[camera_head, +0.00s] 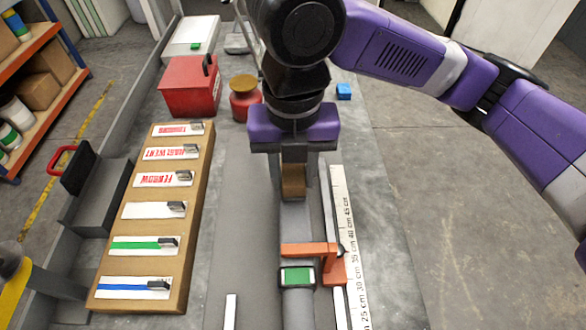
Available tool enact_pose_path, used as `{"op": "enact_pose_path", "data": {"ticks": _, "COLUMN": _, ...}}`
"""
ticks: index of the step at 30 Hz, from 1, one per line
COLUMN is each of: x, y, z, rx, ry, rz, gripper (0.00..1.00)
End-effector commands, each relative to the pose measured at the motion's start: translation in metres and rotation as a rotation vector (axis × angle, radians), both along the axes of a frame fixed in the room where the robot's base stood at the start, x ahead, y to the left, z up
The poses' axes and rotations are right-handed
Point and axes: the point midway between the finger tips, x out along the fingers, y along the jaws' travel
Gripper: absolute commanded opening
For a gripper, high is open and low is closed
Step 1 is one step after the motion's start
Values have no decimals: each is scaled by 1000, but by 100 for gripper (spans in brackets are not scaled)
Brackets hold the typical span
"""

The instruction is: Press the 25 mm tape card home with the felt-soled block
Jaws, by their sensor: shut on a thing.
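My gripper (293,170) points down over the grey tube (296,222) in the middle of the bench. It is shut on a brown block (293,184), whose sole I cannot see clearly. Below it in the picture, a small green card with white ends (297,277) sits in a dark surround on the tube, apart from the block. I cannot read a size on it. An orange stop (334,268) stands to the right, its arm reaching across the tube just behind the green card. Whether the block touches the tube is unclear.
A ruler (350,235) runs along the tube's right side. A wooden board (188,215) with several cards under metal clips lies left. A red box (190,86) and a red pot (245,100) stand behind. A white strip (230,312) lies near the front. A blue cube (344,91) sits back right.

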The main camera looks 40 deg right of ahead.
Motion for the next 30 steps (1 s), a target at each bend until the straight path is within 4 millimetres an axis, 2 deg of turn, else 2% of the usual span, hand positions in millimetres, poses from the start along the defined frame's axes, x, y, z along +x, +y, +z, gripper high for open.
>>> {"op": "enact_pose_path", "data": {"ticks": 30, "x": 0, "y": 0, "z": -7, "rx": 0, "ry": 0, "rz": 0, "gripper": 3}}
